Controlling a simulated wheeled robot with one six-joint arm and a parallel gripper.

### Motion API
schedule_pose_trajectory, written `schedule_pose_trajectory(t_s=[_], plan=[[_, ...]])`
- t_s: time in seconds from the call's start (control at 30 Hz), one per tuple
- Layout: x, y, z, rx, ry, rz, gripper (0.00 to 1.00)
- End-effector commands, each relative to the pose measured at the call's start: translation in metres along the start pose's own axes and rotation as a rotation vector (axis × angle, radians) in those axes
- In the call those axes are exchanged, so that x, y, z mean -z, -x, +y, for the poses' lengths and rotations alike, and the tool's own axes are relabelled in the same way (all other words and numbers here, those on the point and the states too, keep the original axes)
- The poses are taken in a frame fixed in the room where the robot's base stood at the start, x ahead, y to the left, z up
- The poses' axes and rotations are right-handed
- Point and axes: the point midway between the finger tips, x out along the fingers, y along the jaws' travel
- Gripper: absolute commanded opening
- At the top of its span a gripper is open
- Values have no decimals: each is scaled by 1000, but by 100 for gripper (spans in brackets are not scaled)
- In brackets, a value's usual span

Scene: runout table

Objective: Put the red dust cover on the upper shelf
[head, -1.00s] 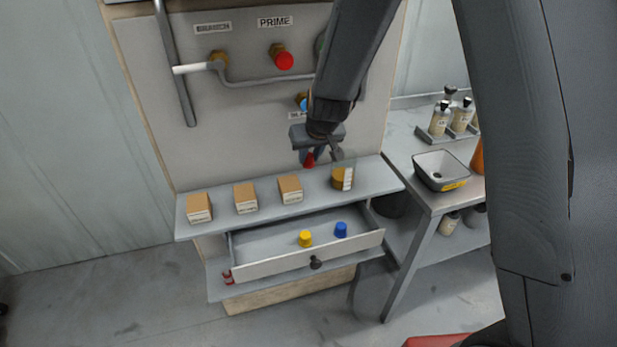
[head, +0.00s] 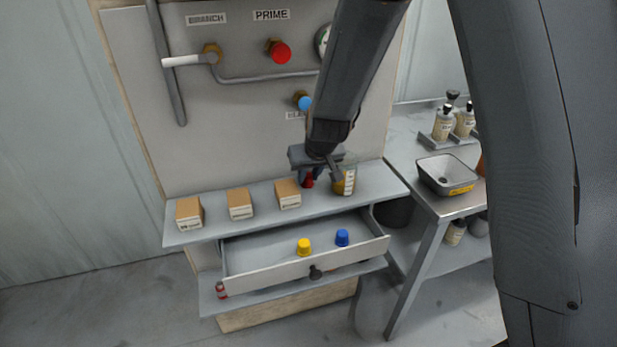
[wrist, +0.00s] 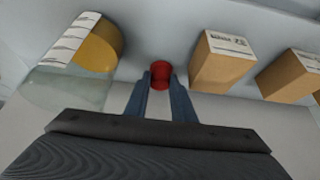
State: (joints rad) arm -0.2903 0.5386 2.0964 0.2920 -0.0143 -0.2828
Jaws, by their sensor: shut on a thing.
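The red dust cover (head: 308,179) is between the fingers of my gripper (head: 316,174), low over the upper shelf (head: 236,227). The wrist view shows my gripper (wrist: 160,84) shut on the red dust cover (wrist: 160,72), with a blue-grey finger on each side. The cover is between a cardboard box and the jar with amber contents. I cannot tell for sure whether its base touches the shelf.
Cardboard boxes (head: 288,193) stand left of my gripper on the shelf, and the jar (head: 345,180) stands close on its right. Below, an open drawer (head: 262,265) holds a yellow cap (head: 304,246) and a blue cap (head: 342,237). A side table with a grey basin (head: 446,173) is at right.

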Motion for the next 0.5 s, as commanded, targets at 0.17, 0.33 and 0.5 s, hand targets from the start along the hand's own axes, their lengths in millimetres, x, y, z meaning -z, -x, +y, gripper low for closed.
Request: schedule_pose_trajectory(t_s=[0.17, 0.33, 0.5], plan=[[0, -1, 0, 0, 0, 1, 2], [-1, -2, 0, 0, 0, 0, 36], [-1, -2, 0, 0, 0, 1, 41]])
